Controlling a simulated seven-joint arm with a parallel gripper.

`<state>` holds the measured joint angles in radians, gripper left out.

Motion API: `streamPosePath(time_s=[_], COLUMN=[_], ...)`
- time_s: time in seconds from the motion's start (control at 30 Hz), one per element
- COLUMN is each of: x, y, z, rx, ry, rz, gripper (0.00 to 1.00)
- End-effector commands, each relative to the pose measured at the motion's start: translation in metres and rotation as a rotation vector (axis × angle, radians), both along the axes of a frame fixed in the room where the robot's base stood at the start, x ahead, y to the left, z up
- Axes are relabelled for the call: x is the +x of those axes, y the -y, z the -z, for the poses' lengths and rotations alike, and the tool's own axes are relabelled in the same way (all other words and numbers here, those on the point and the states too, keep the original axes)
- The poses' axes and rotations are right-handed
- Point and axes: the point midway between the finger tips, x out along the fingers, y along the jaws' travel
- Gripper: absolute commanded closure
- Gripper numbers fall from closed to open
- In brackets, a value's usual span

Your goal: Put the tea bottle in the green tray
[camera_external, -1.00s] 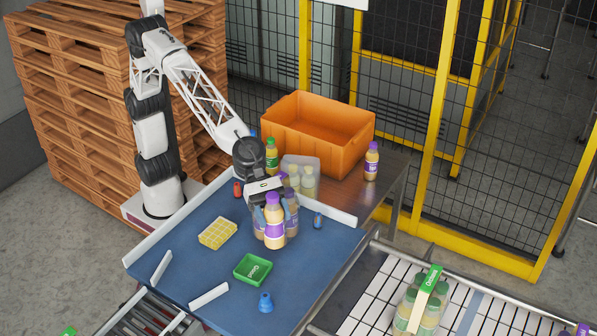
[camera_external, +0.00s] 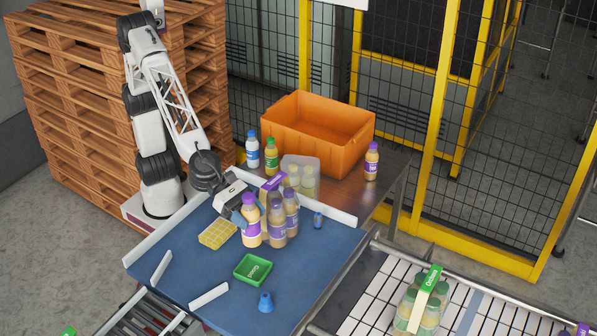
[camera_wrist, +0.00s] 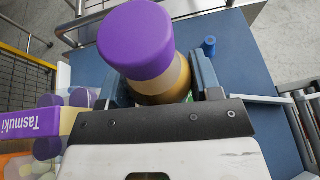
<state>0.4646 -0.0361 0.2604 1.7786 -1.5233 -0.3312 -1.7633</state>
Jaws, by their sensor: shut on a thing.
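The tea bottle (camera_external: 250,222), with a purple cap and a white and purple label, is held in my gripper (camera_external: 240,216) above or on the blue table; I cannot tell whether its base touches. In the wrist view the bottle's purple cap (camera_wrist: 136,40) shows large between the two fingers, which are shut on the bottle. The green tray (camera_external: 248,279) lies in front of the bottle, toward the bottom of the external view. In the wrist view it is mostly hidden behind the bottle.
A purple-labelled pack of similar bottles (camera_external: 291,211) stands just right of the held bottle; its carrier (camera_wrist: 30,122) shows in the wrist view. A yellow divided tray (camera_external: 217,233) lies to the left. An orange crate (camera_external: 342,153) stands behind.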

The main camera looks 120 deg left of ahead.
Motion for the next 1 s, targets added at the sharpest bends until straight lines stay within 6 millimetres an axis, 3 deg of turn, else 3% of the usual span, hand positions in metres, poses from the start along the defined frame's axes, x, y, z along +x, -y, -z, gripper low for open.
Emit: streamPosePath(time_s=[0.4,0.6,0.8,1.0], x=[-0.083,-0.115,-0.128,-0.13], y=[-0.019,-0.03,-0.035,-0.036], z=[0.027,0.035,0.037,0.038], rx=[0.0,-0.001,-0.002,-0.002], ry=[0.0,0.0,0.0,0.0], rz=[-0.332,-0.446,-0.497,-0.503], gripper=[0.74,0.74,0.74,0.74])
